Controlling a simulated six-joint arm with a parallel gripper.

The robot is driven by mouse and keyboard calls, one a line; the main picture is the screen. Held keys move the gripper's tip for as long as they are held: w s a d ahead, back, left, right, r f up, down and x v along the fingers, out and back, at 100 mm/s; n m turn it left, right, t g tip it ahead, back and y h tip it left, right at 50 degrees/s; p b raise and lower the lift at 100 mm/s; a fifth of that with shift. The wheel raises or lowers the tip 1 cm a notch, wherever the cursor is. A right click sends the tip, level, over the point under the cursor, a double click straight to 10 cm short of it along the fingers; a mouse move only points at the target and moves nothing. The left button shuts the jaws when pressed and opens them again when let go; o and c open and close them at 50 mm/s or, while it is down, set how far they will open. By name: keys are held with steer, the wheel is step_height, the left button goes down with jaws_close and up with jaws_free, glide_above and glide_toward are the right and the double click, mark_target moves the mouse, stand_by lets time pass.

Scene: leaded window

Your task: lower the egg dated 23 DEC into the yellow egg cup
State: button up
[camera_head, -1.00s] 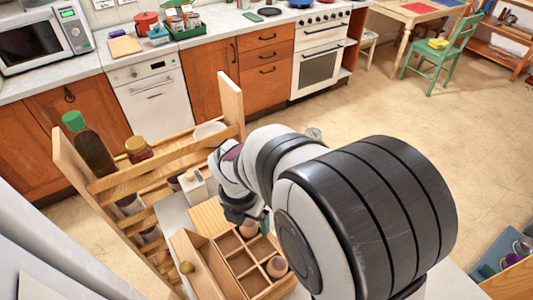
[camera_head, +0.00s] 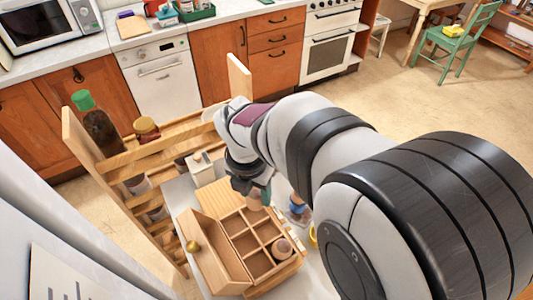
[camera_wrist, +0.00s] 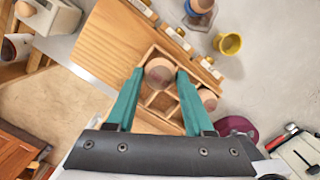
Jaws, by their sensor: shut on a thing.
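My gripper (camera_wrist: 158,82) has teal fingers shut on a brown egg (camera_wrist: 158,72). A dark mark shows on this egg, but I cannot read a date. In the head view the gripper (camera_head: 256,193) holds the egg (camera_head: 254,203) over the far end of a divided wooden box (camera_head: 230,228). The egg's height above the compartments is hard to tell. The yellow egg cup (camera_wrist: 229,44) stands empty on the pale worktop, right of the gripper in the wrist view. It shows partly behind my arm in the head view (camera_head: 313,236).
Another egg (camera_wrist: 207,99) sits in a box compartment. A blue cup (camera_wrist: 199,19) holding an egg stands near the yellow one. The box's knobbed lid (camera_head: 205,255) is open at left. A wooden rack (camera_head: 125,165) with bottles borders the worktop.

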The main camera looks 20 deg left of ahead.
steer(key=w+d+r, duration=0.1)
steer(key=d+r, duration=0.6)
steer(key=d, duration=0.5)
steer(key=d+f, duration=0.3)
steer(key=f, duration=0.7)
steer(key=shift+d+f, duration=0.3)
steer(key=shift+f, duration=0.05)
steer(key=shift+f, duration=0.15)
steer(key=shift+f, duration=0.9)
steer(key=o, duration=0.9)
